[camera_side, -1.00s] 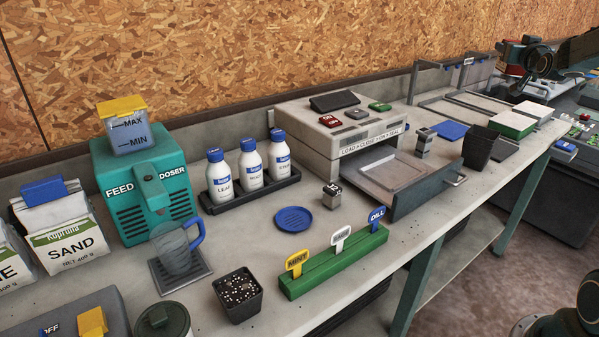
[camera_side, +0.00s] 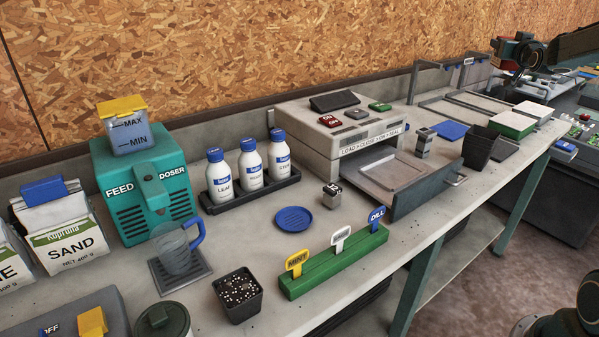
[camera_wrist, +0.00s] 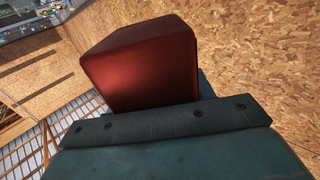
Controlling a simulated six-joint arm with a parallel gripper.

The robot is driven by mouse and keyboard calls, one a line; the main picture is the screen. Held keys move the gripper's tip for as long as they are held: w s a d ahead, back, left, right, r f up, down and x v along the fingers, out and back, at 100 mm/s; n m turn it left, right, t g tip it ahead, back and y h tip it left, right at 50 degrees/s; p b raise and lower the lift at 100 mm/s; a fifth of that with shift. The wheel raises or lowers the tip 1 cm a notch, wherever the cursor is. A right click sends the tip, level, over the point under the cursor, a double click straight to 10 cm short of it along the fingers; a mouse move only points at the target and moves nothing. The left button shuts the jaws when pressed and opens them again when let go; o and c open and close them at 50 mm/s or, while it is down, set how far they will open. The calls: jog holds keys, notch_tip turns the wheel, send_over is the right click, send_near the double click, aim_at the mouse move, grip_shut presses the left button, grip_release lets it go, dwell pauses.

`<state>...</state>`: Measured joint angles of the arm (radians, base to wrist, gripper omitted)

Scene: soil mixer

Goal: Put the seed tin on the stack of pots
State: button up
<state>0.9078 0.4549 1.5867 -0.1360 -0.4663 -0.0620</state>
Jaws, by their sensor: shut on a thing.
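In the wrist view, a dark red, rounded box-shaped tin (camera_wrist: 140,65), which I take to be the seed tin, is against my gripper (camera_wrist: 165,118). My gripper is shut on it. A dark bolted bar and a teal body fill the bottom of that view and hide the fingertips and the tin's lower end. In the side view, the stack of black pots (camera_side: 480,147) stands upright on the bench, right of the open drawer. I cannot clearly make out my gripper or the tin in the side view. The wrist view does not show the pots.
The open drawer (camera_side: 428,194) juts out left of the pots. A blue pad (camera_side: 451,130), a small grey block (camera_side: 424,142) and a green-and-white box (camera_side: 512,124) are near them. A dark, ringed device with teal and red parts (camera_side: 520,56) is at the back right.

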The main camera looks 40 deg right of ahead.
jog(key=shift+w+d, duration=0.1)
jog(key=shift+w, duration=0.05)
send_over(482, 130)
notch_tip(482, 130, down, 20)
jog(key=shift+d+r, duration=0.1)
dwell(1.0)
jog(key=shift+f, duration=0.2)
jog(key=o, duration=1.1)
jog(key=shift+r, duration=0.15)
jog(key=v, duration=1.2)
